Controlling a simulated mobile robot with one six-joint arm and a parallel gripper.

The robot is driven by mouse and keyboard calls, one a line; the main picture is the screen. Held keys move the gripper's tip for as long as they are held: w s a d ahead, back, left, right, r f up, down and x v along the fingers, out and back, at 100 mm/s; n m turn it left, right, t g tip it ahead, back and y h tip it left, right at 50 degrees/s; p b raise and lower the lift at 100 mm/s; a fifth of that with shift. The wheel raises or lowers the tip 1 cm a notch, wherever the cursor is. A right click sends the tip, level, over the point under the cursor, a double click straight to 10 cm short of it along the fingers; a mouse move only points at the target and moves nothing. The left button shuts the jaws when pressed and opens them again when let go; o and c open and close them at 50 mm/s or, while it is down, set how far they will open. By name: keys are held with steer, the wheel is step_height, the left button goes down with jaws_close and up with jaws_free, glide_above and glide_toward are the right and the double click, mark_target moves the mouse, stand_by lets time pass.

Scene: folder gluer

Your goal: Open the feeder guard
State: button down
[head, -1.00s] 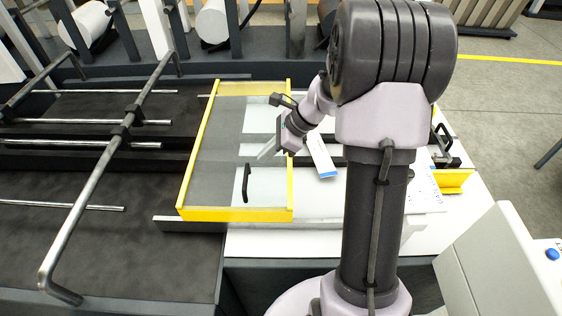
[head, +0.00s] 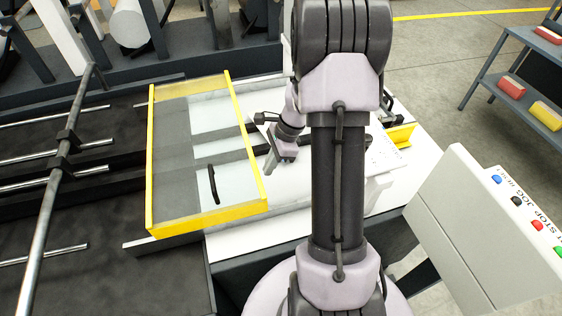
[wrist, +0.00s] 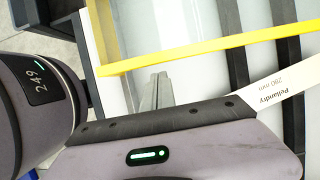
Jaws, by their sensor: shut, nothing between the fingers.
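The feeder guard is a clear panel in a yellow frame (head: 210,217), lying low over the feeder left of centre in the head view. Its black handle (head: 212,184) stands on the panel near the front. My gripper (head: 270,165) is just right of the guard's right edge in the picture, apart from the handle. In the wrist view, the fingers (wrist: 157,92) are together and empty, beside the yellow frame bar (wrist: 200,51). I cannot tell their height above the guard. The handle does not show clearly in the wrist view.
A control panel with coloured buttons (head: 537,225) stands at the right. Steel rods (head: 62,152) cross the dark bed at the left. A strip labelled 280 mm (wrist: 285,80) lies near the gripper. A shelf with coloured blocks (head: 530,95) stands far right, with open floor before it.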

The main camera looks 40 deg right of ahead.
mark_target(247, 176)
steer(key=shift+w+a, duration=0.2)
steer(key=shift+a, duration=0.15)
steer(key=a, duration=0.1)
steer(key=w+a, duration=0.1)
steer(key=a, duration=0.1)
steer(key=w+a, duration=0.1)
steer(key=shift+w+a, duration=0.1)
steer(key=shift+a, duration=0.25)
steer(key=shift+r, duration=0.1)
